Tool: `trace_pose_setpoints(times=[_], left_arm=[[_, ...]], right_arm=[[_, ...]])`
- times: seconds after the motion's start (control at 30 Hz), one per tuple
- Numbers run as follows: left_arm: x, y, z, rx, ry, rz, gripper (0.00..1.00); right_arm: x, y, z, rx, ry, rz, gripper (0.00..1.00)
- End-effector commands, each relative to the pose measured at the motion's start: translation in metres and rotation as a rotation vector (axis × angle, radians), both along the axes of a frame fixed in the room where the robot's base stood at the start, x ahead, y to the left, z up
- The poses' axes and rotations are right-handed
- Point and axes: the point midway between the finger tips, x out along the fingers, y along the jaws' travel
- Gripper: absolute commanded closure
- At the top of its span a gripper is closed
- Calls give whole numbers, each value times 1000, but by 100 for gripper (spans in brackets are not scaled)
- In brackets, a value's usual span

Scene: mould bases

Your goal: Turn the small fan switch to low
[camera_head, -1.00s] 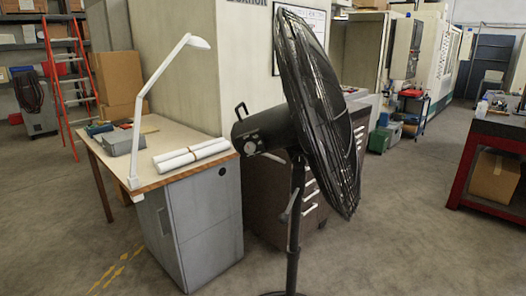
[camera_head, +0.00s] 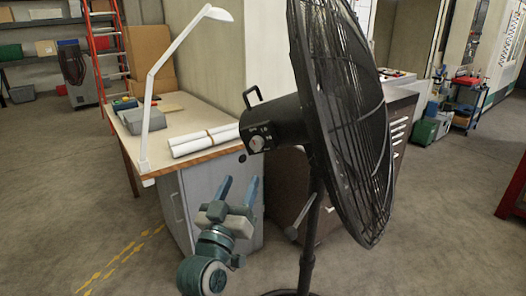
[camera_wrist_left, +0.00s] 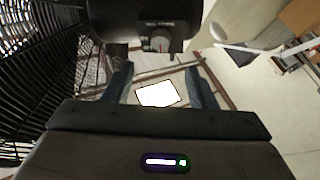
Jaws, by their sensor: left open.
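The black pedestal fan (camera_head: 345,110) stands upright, its grille facing right. Its switch, a small round knob (camera_head: 256,143), is on the side of the motor housing (camera_head: 270,125). My left gripper (camera_head: 238,187) is open and empty, below and a little left of the knob, apart from the fan. In the left wrist view the knob (camera_wrist_left: 160,44) shows on the housing at the top, beyond the open fingers (camera_wrist_left: 160,82). Its marks are too small to read. My right gripper is not in view.
A wooden-topped desk (camera_head: 190,127) with rolled papers (camera_head: 205,141) and a white lamp (camera_head: 150,95) stands behind my left gripper. A dark drawer cabinet (camera_head: 398,125) is behind the fan. Open floor (camera_head: 450,220) lies to the right.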

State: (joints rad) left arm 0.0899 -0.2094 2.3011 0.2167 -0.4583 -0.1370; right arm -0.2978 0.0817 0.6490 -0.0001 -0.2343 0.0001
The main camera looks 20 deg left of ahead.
Motion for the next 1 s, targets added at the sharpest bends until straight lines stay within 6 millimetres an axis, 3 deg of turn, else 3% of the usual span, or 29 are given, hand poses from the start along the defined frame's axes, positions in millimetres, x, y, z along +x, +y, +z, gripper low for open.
trace_pose_setpoints(times=[0.3, 0.53, 0.7, 1.0], left_arm=[[50, -2, 24, 2, 1, 0, 49], [84, -3, 36, 1, 1, 0, 49], [95, -3, 39, 1, 2, 1, 49], [97, -4, 38, 0, 2, 0, 49]], right_arm=[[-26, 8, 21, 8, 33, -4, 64], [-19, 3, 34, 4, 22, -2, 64], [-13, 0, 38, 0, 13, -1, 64], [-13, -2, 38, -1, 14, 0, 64]])
